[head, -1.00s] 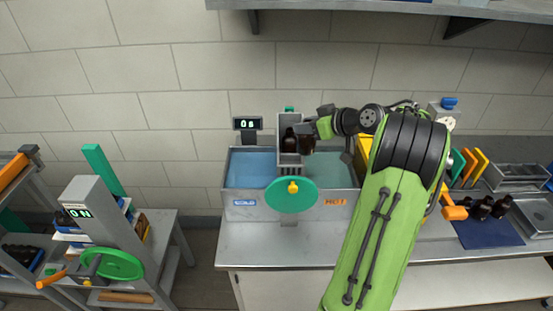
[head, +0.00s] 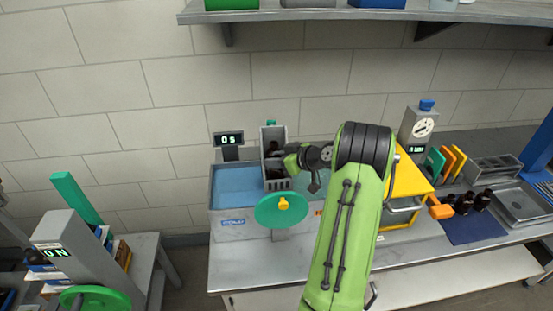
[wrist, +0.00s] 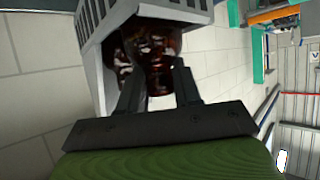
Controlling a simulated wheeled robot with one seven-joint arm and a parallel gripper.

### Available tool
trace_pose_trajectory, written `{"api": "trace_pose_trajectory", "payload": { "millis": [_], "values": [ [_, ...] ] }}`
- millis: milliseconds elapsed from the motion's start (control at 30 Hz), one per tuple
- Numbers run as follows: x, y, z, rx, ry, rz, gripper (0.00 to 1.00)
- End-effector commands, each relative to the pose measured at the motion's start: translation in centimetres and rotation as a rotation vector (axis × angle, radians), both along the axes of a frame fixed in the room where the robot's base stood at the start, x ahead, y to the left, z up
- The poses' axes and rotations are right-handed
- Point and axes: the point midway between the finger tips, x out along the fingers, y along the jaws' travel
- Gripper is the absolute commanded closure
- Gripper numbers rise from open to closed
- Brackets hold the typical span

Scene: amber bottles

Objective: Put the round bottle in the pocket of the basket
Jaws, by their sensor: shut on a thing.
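The grey slatted basket (head: 277,184) hangs over the bath behind the green wheel in the head view. In the wrist view its grey wall (wrist: 92,60) stands around and beside the bottles. My gripper (wrist: 157,82) is shut on a glossy dark amber bottle (wrist: 160,62), which lies at the basket's opening. I cannot tell whether it rests on the pocket's floor. A second amber bottle (wrist: 122,68) shows to its left in the basket. In the head view my gripper (head: 287,160) is at the basket's right side, and the held bottle is mostly hidden.
A blue bath (head: 236,185) lies left of the basket. The green wheel (head: 281,209) stands in front. A yellow frame (head: 408,180) is right of my arm. A timer display (head: 229,139) reads 0 s.

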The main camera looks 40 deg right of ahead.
Motion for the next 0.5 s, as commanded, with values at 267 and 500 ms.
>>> {"api": "trace_pose_trajectory", "payload": {
  "millis": [267,500],
  "values": [
    [0.00,0.00,-0.38,0.000,0.000,0.001,0.59],
    [-0.01,0.00,-0.30,0.000,0.000,0.000,0.41]
  ]
}}
